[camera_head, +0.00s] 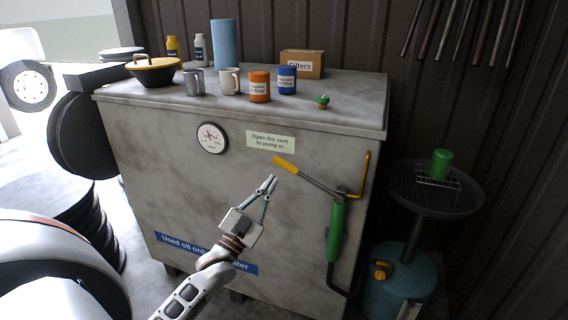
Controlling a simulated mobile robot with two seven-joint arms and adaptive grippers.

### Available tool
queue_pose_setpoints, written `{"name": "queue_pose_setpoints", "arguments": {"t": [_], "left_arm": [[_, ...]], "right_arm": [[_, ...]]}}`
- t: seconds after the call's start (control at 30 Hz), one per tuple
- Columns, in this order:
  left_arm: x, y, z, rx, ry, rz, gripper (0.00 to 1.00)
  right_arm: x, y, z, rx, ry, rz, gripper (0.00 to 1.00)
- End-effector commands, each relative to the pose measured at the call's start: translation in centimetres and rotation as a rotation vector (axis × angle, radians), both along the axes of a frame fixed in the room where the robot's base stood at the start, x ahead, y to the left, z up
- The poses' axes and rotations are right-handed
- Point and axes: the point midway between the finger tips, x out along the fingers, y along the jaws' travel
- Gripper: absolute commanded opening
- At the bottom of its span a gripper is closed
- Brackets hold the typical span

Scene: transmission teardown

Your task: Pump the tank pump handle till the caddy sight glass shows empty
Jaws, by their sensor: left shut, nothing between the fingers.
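The grey used-oil tank (170,180) stands in front of me with a round gauge (212,138) on its face. A green pump (335,228) is mounted at the tank's right side, and its handle (286,165) with a yellow grip points up and left. My left gripper (268,186) is shut and empty, just below and left of the yellow grip, and looks apart from it. The teal caddy (384,290) with a black drain pan (402,197) stands right of the tank. I cannot make out its sight glass. My right gripper is not in view.
A vent label (270,142) is above the handle. The tank top holds mugs, cans (259,86), bottles, a blue roll (225,44), a pan (156,71) and a Filters box (302,64). A green filter (441,163) sits on the drain pan. Tires stand at left.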

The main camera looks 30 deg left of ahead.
Motion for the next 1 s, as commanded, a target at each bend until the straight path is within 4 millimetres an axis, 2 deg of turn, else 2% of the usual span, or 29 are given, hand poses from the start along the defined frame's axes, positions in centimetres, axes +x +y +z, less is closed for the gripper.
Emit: {"name": "queue_pose_setpoints", "arguments": {"t": [0.17,0.33,0.8,0.9,1.0], "left_arm": [[0.1,0.0,0.1,0.000,0.000,-0.001,0.00],[1.3,-0.1,0.8,0.000,-0.003,-0.002,0.00],[9.1,-0.1,5.0,0.000,-0.002,-0.001,0.00],[9.1,0.7,2.9,0.000,0.006,0.000,0.00],[9.2,1.2,1.9,0.000,0.004,0.000,0.00]], "right_arm": [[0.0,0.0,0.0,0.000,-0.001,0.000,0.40],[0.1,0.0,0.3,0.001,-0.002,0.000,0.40],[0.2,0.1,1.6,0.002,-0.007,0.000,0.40],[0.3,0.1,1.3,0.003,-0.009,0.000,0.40],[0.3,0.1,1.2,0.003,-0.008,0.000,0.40]]}}
